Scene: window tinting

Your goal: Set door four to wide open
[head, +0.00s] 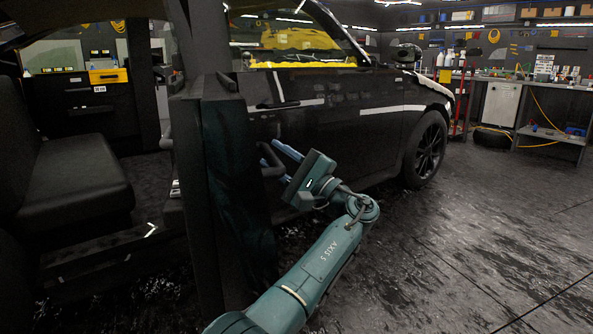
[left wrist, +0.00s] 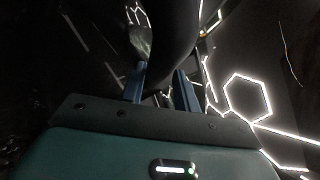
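A dark car door (head: 225,190) stands swung out from the black car, seen almost edge-on in the head view. I see no number on it. A dark loop-shaped handle (head: 272,171) sticks out from its right side. My left gripper (head: 277,152) is at this handle, its two blue fingers apart. In the left wrist view the fingers (left wrist: 162,88) also stand apart, with a dark curved shape (left wrist: 172,45) beyond and between them. I cannot tell whether they touch the handle. My right gripper is in neither view.
The black car's closed front door (head: 325,115) and front wheel (head: 428,148) are right of the swung-out door. A dark seat (head: 75,175) shows through the opening. A workbench (head: 545,85) stands at the back right. The dark, shiny floor (head: 470,230) at right is clear.

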